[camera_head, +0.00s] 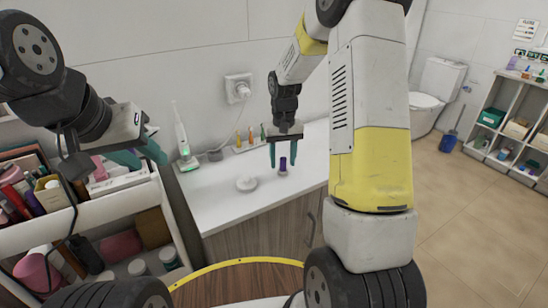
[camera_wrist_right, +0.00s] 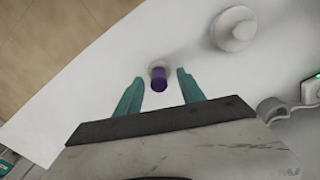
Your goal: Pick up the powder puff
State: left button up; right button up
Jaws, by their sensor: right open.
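A small upright item with a purple top and a pale round base (camera_head: 283,163) stands on the white counter. It also shows in the right wrist view (camera_wrist_right: 159,80). A white round disc with a raised knob (camera_head: 246,184) lies on the counter to its left; it shows at the upper right of the right wrist view (camera_wrist_right: 233,28). I cannot tell for certain which one is the powder puff. My right gripper (camera_head: 283,158) is open and points down, its teal fingers on either side of the purple item. My left gripper (camera_head: 150,162) is open and empty above the cart.
The white counter (camera_head: 222,212) is mostly clear. An electric toothbrush (camera_head: 182,140) stands on its charger at the back left, near a tray of small bottles (camera_head: 247,142). A loaded cosmetics cart (camera_head: 115,184) is at the left. The wall is close behind.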

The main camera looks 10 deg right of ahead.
jog(key=shift+f, duration=0.35)
grip_shut()
jog(key=shift+r, duration=0.15)
